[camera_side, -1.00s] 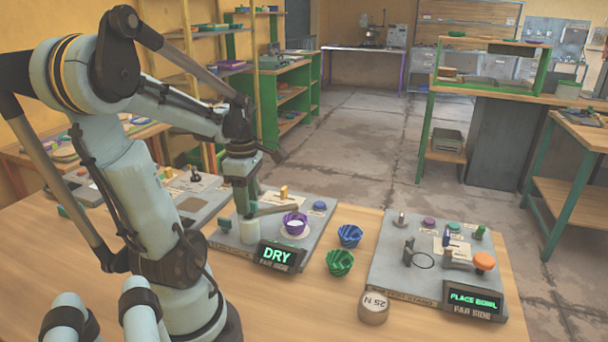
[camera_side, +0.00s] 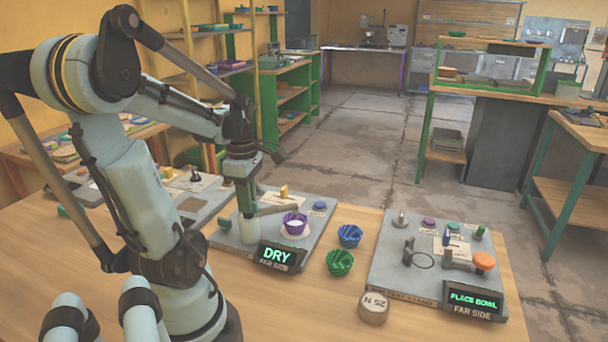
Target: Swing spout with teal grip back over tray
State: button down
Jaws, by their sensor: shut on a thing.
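My gripper (camera_side: 246,207) points down at the left station, next to the pale upright post (camera_side: 247,230). It is shut on the spout's teal grip, which the fingers largely hide. The grey spout (camera_side: 277,209) reaches right from there, its free end close above or behind a purple bowl (camera_side: 294,223). The bowl stands on a pale round dish (camera_side: 297,235) and has something white in it. I cannot tell which part is the tray.
A display (camera_side: 279,256) reading DRY stands in front of the bowl. A blue bowl (camera_side: 350,236) and a green bowl (camera_side: 339,262) are to the right, with a 25 N weight (camera_side: 373,308). A test stand (camera_side: 403,283) is at the far right.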

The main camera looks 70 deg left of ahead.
jog(key=shift+n, duration=0.3)
jog(key=n, duration=1.2)
jog(key=shift+n, duration=1.8)
jog(key=c, duration=1.1)
grip_release()
